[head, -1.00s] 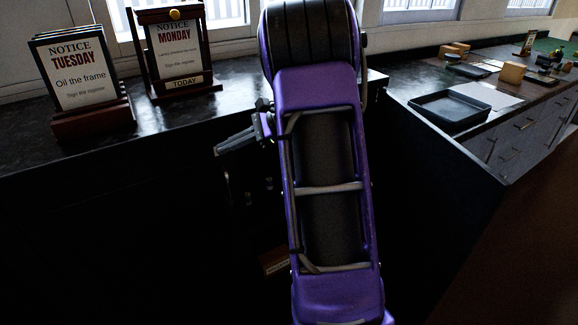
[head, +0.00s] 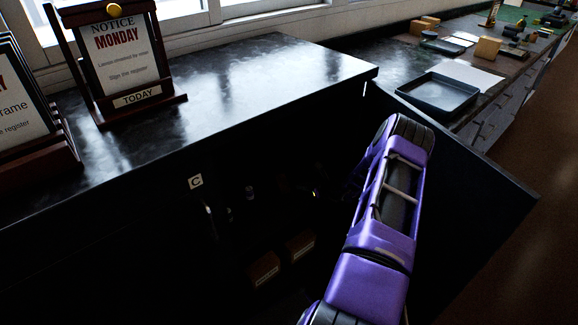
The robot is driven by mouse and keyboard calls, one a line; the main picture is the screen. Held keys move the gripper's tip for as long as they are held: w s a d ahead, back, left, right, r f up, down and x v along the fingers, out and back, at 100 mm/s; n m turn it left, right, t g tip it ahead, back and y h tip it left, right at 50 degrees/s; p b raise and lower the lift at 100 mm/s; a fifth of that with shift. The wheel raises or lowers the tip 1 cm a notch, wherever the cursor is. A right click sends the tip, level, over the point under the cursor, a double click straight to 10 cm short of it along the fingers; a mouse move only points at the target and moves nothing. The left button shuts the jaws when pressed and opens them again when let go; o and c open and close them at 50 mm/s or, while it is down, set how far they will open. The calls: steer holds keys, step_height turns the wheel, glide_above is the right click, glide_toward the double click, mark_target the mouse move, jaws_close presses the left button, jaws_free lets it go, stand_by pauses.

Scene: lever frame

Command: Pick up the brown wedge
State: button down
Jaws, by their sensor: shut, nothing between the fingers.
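My purple arm reaches down into the dark open space under the near counter. My gripper (head: 292,183) shows only dimly there, left of my arm; it is shut and I see nothing held in it. Two brown blocks with pale labels, a front one (head: 264,269) and a rear one (head: 299,246), stand low in the same space, below the gripper and apart from it. I cannot tell whether either is the brown wedge, as shadow hides their full shape.
The near counter top (head: 230,85) bears a MONDAY notice stand (head: 126,62) and a rack of notices (head: 22,115). A tag marked C (head: 195,181) is at the opening. A dark panel (head: 465,165) stands at right. A tray (head: 438,93) and tan block (head: 487,48) lie beyond.

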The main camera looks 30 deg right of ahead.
steer(key=shift+w+d+f, duration=0.15)
steer(key=shift+f, duration=0.2)
steer(key=b, duration=0.2)
glide_toward(279, 174)
steer(key=x, duration=0.5)
steer(key=shift+w+r, duration=0.3)
steer(key=shift+w, duration=0.1)
steer(key=shift+w+f, duration=0.45)
steer(key=shift+f, duration=0.2)
steer(key=shift+b, duration=0.5)
steer(key=shift+s+a+f, duration=0.1)
steer(key=shift+a+f, duration=0.05)
steer(key=shift+a, duration=0.1)
